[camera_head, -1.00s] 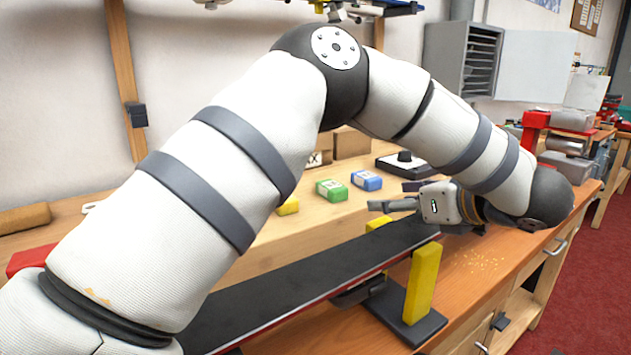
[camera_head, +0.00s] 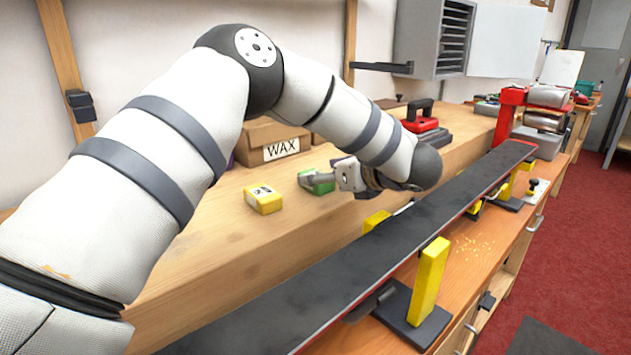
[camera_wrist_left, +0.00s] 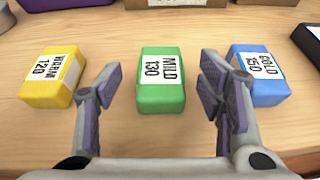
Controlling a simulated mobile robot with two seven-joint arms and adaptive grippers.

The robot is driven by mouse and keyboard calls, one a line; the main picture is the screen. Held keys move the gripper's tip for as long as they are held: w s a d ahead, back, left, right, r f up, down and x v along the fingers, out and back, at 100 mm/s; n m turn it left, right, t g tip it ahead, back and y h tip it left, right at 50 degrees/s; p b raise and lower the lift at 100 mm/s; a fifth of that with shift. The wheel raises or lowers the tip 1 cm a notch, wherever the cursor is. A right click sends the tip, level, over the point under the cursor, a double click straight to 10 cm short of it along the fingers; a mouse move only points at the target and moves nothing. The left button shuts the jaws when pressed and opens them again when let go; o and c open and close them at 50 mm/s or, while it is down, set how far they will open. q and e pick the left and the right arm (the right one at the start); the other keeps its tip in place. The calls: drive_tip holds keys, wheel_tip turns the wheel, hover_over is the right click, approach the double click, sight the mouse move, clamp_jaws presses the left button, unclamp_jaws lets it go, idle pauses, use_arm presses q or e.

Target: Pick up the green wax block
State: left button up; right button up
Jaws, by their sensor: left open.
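The green wax block (camera_wrist_left: 162,97), with a white label reading MILD 130, lies on the wooden shelf. In the left wrist view it sits centrally, beyond and between the open fingers of my left gripper (camera_wrist_left: 165,95), apart from both. In the head view the green block (camera_head: 308,175) is partly hidden behind my left gripper (camera_head: 318,180). A yellow wax block (camera_head: 264,200) lies to its left, also in the left wrist view (camera_wrist_left: 40,92). A blue wax block (camera_wrist_left: 262,92) lies to its right, partly behind the right finger. My right gripper is not in view.
A cardboard box marked WAX (camera_head: 262,148) stands behind the blocks. A long dark ski (camera_head: 370,250) lies in front, on yellow supports (camera_head: 428,280). Bare wood surrounds the blocks.

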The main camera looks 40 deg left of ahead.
use_arm(q)
drive_tip(key=x, duration=0.2)
drive_tip(key=shift+w+a+f, duration=0.1)
drive_tip(key=shift+a, duration=0.3)
drive_tip(key=c, duration=1.3)
drive_tip(key=shift+o, duration=0.2)
